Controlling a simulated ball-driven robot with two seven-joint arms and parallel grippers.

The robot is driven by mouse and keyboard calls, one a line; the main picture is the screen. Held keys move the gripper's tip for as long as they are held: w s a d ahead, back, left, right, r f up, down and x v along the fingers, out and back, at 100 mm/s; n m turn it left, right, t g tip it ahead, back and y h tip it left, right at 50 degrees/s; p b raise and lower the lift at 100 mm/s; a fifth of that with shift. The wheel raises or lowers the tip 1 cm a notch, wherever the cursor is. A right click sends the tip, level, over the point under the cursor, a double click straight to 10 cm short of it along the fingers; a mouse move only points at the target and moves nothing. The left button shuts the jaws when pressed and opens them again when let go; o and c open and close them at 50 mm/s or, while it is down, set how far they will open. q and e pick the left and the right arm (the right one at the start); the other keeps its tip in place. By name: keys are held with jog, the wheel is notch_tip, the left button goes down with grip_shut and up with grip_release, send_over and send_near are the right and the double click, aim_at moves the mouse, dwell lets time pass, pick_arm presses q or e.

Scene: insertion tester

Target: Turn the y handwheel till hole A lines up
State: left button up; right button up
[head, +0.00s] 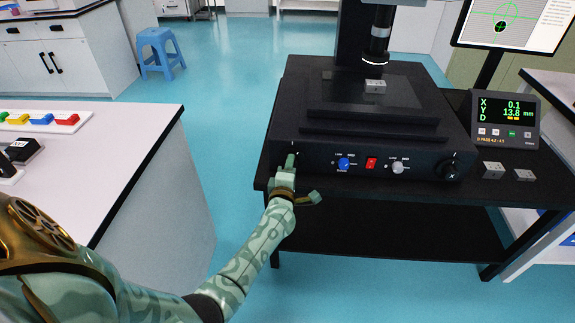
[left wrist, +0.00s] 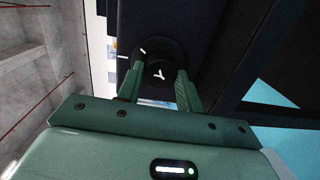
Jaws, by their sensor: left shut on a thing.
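The y handwheel is a dark round knob at the left of the machine's front; in the left wrist view the handwheel (left wrist: 159,73) shows a white Y mark. My left gripper (head: 290,160) is at it, and in the left wrist view its fingers (left wrist: 160,88) are shut on its two sides. The monitor (head: 500,22) shows a green cross and a dark round spot below it, apart from the cross centre. The readout (head: 505,118) shows X 0.1 and Y 13.8 mm. A small metal block (head: 375,86) sits on the stage under the lens; hole A cannot be told on it.
The black machine (head: 330,150) stands on a dark table. A second knob (head: 450,170) is at its front right, with a red switch (head: 371,163) between. Two metal blocks (head: 494,170) lie at the table's right. A white bench (head: 90,150) stands left.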

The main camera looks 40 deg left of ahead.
pick_arm(q)
jog(key=shift+m+p, duration=0.45)
jog(key=shift+m, duration=0.35)
pick_arm(e)
jog(key=shift+w+r, duration=0.3)
jog(key=shift+r, duration=0.25)
pick_arm(q)
jog(key=o, duration=1)
jog(key=shift+d, duration=0.1)
pick_arm(e)
jog(key=shift+r, duration=0.1)
pick_arm(q)
jog(key=shift+p+v, duration=3.5)
jog(key=shift+v, duration=4.7)
pick_arm(e)
notch_tip(320, 180, up, 6)
jog(key=w, duration=0.2)
jog(key=shift+w+t, duration=0.35)
jog(key=shift+t, duration=0.05)
